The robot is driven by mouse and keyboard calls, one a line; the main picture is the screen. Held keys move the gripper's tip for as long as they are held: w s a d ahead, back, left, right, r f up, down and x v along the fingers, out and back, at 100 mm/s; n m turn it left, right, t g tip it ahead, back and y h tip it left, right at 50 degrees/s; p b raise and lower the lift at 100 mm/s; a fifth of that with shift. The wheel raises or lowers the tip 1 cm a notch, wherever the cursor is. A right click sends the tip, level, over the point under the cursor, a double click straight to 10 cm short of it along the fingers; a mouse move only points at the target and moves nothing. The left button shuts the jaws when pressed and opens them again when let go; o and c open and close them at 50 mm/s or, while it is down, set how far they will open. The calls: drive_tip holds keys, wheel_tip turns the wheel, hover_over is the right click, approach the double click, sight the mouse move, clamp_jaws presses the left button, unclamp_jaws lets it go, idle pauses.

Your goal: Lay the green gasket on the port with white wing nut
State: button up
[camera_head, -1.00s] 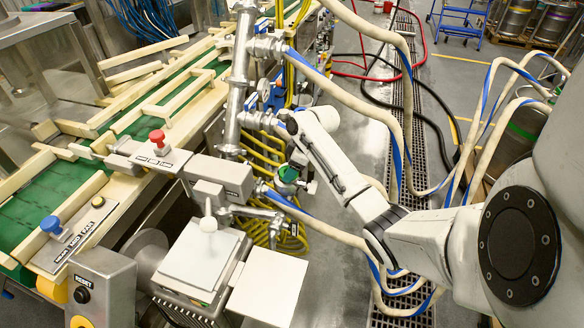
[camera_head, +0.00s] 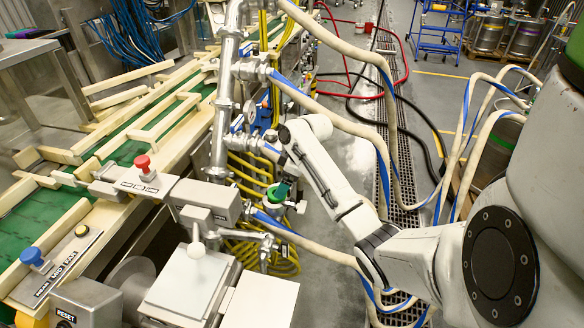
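A small green ring-like part (camera_head: 277,193), which looks like the green gasket, shows at a pipe fitting among the hoses in the middle of the head view. A small pale piece (camera_head: 302,207) sticks out just to its right and may be the white wing nut; it is too small to be sure. My arm reaches in from the right, and its wrist end is just above the green part. My gripper's fingers are hidden or too small to make out. I cannot tell whether they touch or hold the green part, or whether it lies on the port.
A steel vertical pipe (camera_head: 222,110) with clamps stands left of my wrist. Pale hoses with blue stripes (camera_head: 340,45) loop behind and beside my arm. The seamer's control box with a red button (camera_head: 143,162) and a pale plate (camera_head: 262,302) are at lower left. A floor grate (camera_head: 383,130) runs behind.

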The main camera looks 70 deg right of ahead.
drive_tip(key=v, duration=0.8)
